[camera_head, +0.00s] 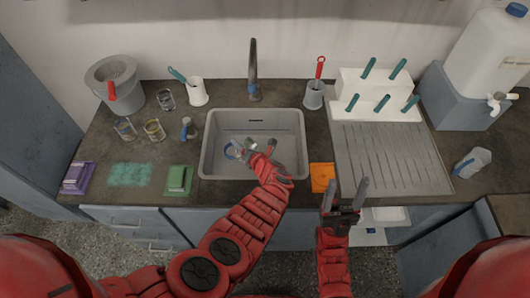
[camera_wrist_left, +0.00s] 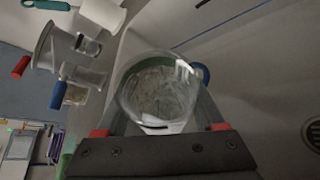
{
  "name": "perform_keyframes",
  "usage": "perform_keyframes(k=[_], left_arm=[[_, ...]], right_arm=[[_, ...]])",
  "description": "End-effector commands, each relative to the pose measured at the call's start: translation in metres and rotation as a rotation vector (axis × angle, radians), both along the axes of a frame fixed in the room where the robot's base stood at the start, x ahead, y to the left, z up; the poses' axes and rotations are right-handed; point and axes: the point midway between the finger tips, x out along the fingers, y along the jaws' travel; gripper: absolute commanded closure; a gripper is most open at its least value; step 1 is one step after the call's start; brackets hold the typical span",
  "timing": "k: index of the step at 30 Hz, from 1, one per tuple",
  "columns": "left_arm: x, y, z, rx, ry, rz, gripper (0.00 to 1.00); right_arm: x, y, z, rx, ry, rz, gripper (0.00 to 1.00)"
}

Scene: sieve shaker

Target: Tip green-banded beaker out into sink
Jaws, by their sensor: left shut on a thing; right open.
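The green-banded beaker (camera_wrist_left: 158,95) is clear glass with a green band at its rim, held between the fingers of my left gripper (camera_wrist_left: 160,120) in the left wrist view. In the head view the left gripper (camera_head: 257,150) is over the sink (camera_head: 214,168), with the glass (camera_head: 234,152) at its left, partly hidden. The beaker's tilt and whether it holds anything are hard to tell. My right gripper (camera_head: 344,198) is open and empty at the counter's front edge, right of the sink.
A faucet (camera_head: 254,72) stands behind the sink. Several glass beakers, including one glass (camera_head: 154,130), and a grey bucket (camera_head: 118,85) are at left. An orange pad (camera_head: 321,177) and a ribbed drainboard (camera_head: 385,160) lie to the right, below a white peg rack (camera_head: 360,85).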

Motion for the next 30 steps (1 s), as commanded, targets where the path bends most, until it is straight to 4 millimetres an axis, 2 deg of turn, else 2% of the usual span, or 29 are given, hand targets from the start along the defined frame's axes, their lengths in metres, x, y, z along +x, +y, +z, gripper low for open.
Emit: perform_keyframes(k=[18,30], left_arm=[[0.001,-0.002,-0.005,0.081,0.016,0.003,1.0],[0.0,-0.001,-0.002,0.134,0.029,0.003,1.0]], right_arm=[[0.0,0.0,-0.021,0.0,0.0,0.0,0.38],[0.0,0.0,-0.024,0.0,0.001,0.0,0.38]])
